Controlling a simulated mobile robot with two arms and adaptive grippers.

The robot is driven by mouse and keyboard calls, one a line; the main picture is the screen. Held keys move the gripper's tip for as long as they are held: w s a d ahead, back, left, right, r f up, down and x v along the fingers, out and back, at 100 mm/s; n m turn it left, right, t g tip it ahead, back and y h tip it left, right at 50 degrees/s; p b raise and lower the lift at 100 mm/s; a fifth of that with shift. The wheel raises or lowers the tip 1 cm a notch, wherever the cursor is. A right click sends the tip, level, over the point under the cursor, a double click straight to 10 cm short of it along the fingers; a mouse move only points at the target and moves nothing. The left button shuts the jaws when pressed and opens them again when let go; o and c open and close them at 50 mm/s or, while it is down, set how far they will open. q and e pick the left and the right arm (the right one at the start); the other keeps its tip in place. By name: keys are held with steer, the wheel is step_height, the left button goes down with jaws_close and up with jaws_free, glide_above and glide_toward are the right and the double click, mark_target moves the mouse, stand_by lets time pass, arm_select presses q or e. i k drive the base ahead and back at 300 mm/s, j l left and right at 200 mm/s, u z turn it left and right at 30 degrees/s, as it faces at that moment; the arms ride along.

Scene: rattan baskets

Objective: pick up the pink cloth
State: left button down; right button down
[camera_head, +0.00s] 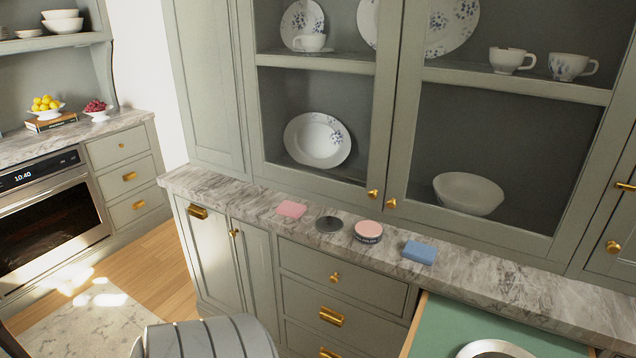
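The pink cloth (291,210) is a small, flat, folded-looking square. It lies on the marble counter (500,285) in front of the glass-fronted cabinet, leftmost in a row of small items. Nothing covers it. Neither of my grippers shows in the head view.
Right of the cloth are a dark round disc (328,224), a round tin with a pink top (367,231) and a blue block (419,252). An open green-lined drawer (440,330) juts out at lower right. The counter's left end is clear.

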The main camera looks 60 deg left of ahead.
mark_target(289, 209)
steer(key=u, duration=2.2)
